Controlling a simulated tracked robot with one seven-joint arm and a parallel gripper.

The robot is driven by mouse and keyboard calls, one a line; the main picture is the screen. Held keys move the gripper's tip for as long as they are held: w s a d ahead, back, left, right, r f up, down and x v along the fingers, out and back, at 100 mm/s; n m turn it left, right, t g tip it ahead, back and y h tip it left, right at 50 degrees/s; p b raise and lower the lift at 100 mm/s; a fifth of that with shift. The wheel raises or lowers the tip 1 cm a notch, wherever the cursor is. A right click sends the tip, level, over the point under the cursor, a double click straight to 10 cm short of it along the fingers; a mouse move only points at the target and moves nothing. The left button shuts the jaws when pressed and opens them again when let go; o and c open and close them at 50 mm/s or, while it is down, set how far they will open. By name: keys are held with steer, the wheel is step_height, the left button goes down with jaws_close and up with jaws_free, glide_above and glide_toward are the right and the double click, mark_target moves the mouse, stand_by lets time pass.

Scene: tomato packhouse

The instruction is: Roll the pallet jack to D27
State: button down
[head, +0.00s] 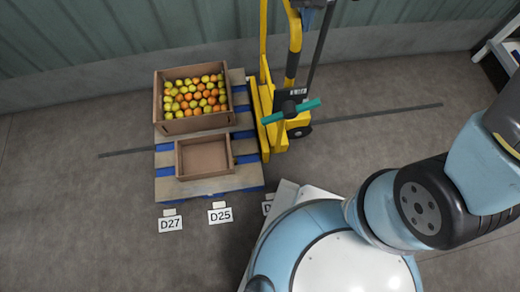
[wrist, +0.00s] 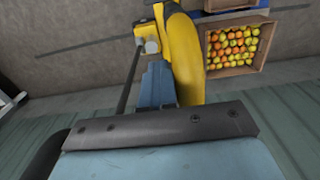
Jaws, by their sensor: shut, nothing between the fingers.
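The yellow pallet jack (head: 266,110) stands against the right side of a wood-and-blue pallet (head: 208,187) in the head view. It has a tall yellow frame, a dark pole and a teal crossbar (head: 306,106) on a black hub. In the wrist view its curved yellow part (wrist: 187,55) fills the middle. My gripper (wrist: 157,85) shows there as a blue piece beyond a dark bolted plate; it is shut and empty, close to the yellow part. I cannot tell whether they touch. The D27 sign (head: 170,224) stands on the floor in front of the pallet's left part.
A crate of tomatoes (head: 158,113) and an empty crate (head: 205,155) sit on the pallet. The D25 sign (head: 220,215) is right of D27; another sign (head: 267,208) is partly hidden by my body. A dark line crosses the floor. The wall is behind; floor left is clear.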

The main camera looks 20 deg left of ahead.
steer(key=s+a, duration=0.8)
steer(key=a, duration=0.5)
steer(key=shift+s+a, duration=0.25)
steer(key=shift+a, duration=0.15)
stand_by(0.3)
steer(key=s+a, duration=0.3)
steer(key=a, duration=0.2)
steer(key=shift+s+a, duration=0.3)
steer(key=shift+s, duration=0.05)
stand_by(0.9)
steer(key=shift+a, duration=0.15)
stand_by(0.4)
steer(key=shift+s+a, duration=0.55)
steer(key=shift+a, duration=0.2)
steer(key=shift+w, duration=0.1)
steer(key=shift+w+d, duration=0.45)
steer(key=shift+d, duration=0.4)
